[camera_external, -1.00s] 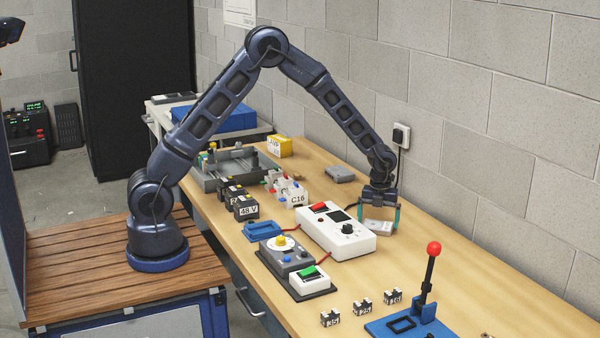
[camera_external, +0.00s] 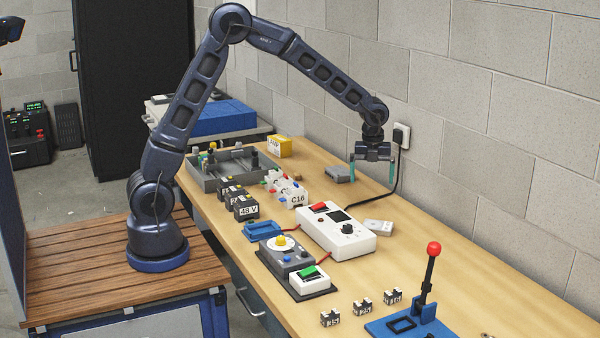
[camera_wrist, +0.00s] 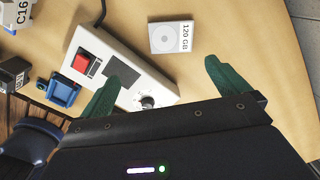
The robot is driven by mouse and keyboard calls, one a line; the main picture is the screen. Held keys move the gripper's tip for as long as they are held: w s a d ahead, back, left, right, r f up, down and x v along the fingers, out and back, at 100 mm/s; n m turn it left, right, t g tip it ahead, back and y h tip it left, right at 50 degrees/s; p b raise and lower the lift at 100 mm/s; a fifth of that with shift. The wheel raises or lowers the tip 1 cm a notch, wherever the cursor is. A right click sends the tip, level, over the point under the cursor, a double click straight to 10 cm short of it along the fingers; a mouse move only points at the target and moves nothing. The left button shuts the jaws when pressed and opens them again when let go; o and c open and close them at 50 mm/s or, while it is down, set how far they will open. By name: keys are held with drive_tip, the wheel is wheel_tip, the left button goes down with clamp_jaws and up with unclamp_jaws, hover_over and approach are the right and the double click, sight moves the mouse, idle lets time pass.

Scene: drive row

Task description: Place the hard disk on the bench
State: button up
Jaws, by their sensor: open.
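The hard disk (camera_external: 378,227), a small flat light-grey block, lies on the bench (camera_external: 440,262) just right of a white instrument box. In the wrist view the hard disk (camera_wrist: 171,37) shows a round disc mark and the label "120 GB". My gripper (camera_external: 372,176) is raised above the bench, behind and above the disk, with nothing between its fingers. Its two green fingers stand wide apart in the wrist view (camera_wrist: 160,80), and the disk lies beyond them, clear of both.
The white instrument box (camera_external: 337,232) with a red switch and black knob stands beside the disk. A grey block (camera_external: 340,174) lies near the wall. A black cable hangs from the wall socket (camera_external: 401,135). A blue lever press (camera_external: 420,318) stands at the front. Bench right of the disk is clear.

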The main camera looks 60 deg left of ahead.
drive_tip(key=s+a+r+n+t, duration=0.1)
drive_tip(key=s+a+r+n, duration=0.45)
drive_tip(key=s+r, duration=0.35)
drive_tip(key=s+a+r+n+t, duration=0.1)
drive_tip(key=s+a+r+n, duration=0.4)
drive_tip(key=s+r, duration=0.4)
drive_tip(key=s+a+n+t, duration=0.1)
drive_tip(key=s+a+n, duration=0.1)
drive_tip(key=s+n, duration=0.5)
drive_tip(key=s+a+n+t, duration=0.1)
drive_tip(key=s+a+n, duration=0.2)
drive_tip(key=s, duration=1.4)
drive_tip(key=n, duration=0.4)
drive_tip(key=shift+s, duration=0.4)
